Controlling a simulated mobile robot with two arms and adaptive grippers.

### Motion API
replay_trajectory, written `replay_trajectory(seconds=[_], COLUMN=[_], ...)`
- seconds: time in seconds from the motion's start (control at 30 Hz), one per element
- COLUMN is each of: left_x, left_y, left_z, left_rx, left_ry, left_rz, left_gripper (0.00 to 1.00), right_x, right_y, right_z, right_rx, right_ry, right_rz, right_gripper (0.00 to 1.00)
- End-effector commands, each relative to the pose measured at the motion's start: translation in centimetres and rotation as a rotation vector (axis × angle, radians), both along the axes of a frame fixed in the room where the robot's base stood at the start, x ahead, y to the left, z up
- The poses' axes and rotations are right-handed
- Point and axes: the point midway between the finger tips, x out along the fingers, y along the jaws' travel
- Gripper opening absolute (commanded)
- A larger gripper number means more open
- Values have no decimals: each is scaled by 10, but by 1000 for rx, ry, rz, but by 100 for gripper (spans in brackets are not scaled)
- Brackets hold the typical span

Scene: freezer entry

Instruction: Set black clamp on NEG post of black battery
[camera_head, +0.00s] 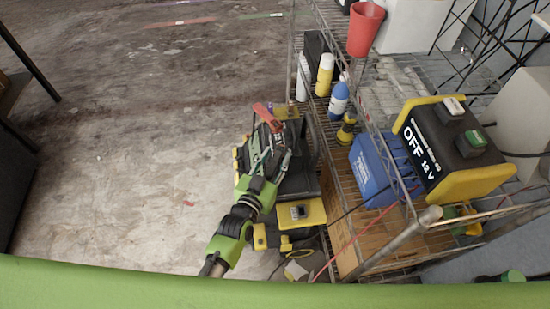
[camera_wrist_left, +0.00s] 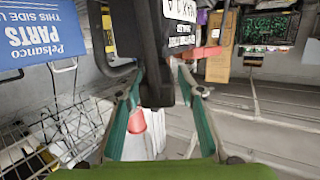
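My left gripper (camera_head: 270,150) reaches up over a dark block, which looks like the black battery (camera_head: 303,180), beside the wire shelf. The gripper hides much of its top, and I cannot make out the NEG post. In the left wrist view, the fingers (camera_wrist_left: 160,82) close in on both sides of a black part that looks like the black clamp (camera_wrist_left: 160,98). A red clamp (camera_head: 265,113) shows just beyond the gripper, and a red piece also shows in the wrist view (camera_wrist_left: 207,52). My right gripper is not in view.
The wire shelf to the right holds a black and yellow 12 V unit (camera_head: 440,148), a blue parts box (camera_head: 371,172), several bottles and a red cup (camera_head: 365,30). A yellow and black item (camera_head: 300,212) lies below the battery. Bare floor lies to the left.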

Motion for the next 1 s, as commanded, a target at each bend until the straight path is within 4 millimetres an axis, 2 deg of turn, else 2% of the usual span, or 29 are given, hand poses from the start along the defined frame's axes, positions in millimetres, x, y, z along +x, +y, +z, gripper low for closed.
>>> replay_trajectory(seconds=[0.27, 0.37, 0.8, 1.0], left_x=[-2, -11, -90, -109], left_y=[1, 4, 30, 37], left_z=[-2, -1, 17, 22], left_rx=[1, 2, 1, 1], left_ry=[4, 5, 4, 2], left_rz=[0, 0, -1, 0], left_gripper=[35, 35, 35, 35], right_x=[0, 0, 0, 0], right_y=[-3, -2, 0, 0], right_z=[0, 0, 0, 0], right_rx=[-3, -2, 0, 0], right_ry=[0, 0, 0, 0], right_rz=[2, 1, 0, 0], right_gripper=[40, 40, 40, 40])
